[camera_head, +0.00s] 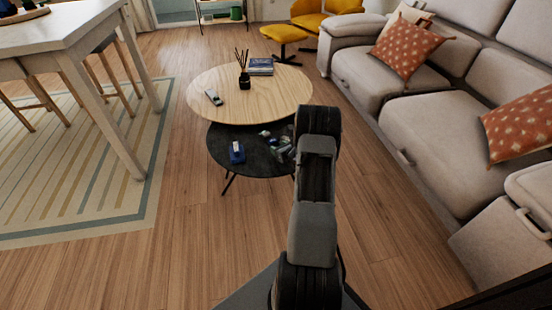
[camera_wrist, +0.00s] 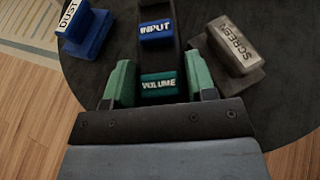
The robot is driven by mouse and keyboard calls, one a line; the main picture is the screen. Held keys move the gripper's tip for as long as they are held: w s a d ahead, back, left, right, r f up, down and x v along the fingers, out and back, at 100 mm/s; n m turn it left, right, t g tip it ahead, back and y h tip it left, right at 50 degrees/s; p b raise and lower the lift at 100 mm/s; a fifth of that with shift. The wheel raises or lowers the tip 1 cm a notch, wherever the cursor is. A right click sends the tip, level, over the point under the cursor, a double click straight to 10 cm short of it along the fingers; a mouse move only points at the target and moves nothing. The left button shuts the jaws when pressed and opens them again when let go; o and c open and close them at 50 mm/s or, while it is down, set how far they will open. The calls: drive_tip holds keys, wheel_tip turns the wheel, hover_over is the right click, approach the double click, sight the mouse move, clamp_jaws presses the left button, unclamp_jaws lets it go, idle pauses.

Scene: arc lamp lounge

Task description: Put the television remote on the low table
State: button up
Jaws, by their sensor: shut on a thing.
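A long dark bar with a blue INPUT block and a teal VOLUME block appears to be the television remote (camera_wrist: 157,62). In the wrist view my gripper (camera_wrist: 160,92) has its green fingers on either side of the VOLUME end, shut on it. The remote is over or on the black low table (camera_wrist: 95,95); I cannot tell whether it touches the top. In the head view this low table (camera_head: 262,165) is partly hidden by my arm, and the remote is hard to make out.
The higher wooden table (camera_head: 250,108) behind holds a slim dark object (camera_head: 213,97), a reed diffuser (camera_head: 244,80) and books (camera_head: 260,67). The sofa (camera_head: 440,125) stands right.

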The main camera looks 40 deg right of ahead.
drive_tip(key=shift+w+a+f, duration=0.2)
drive_tip(key=shift+w+f, duration=0.45)
drive_tip(key=shift+f, duration=0.15)
drive_tip(key=shift+w+f+b, duration=0.15)
drive_tip(key=shift+f+b, duration=0.4)
drive_tip(key=shift+f, duration=0.35)
drive_tip(key=shift+w+f+b, duration=0.1)
drive_tip(key=shift+f+b, duration=0.4)
drive_tip(key=shift+f, duration=0.35)
drive_tip(key=shift+f, duration=0.15)
drive_tip(key=o, duration=1)
drive_tip(key=shift+s+r, duration=0.1)
drive_tip(key=shift+r, duration=0.2)
drive_tip(key=p+v, duration=0.3)
drive_tip(key=v, duration=0.8)
drive_tip(key=shift+s, duration=0.45)
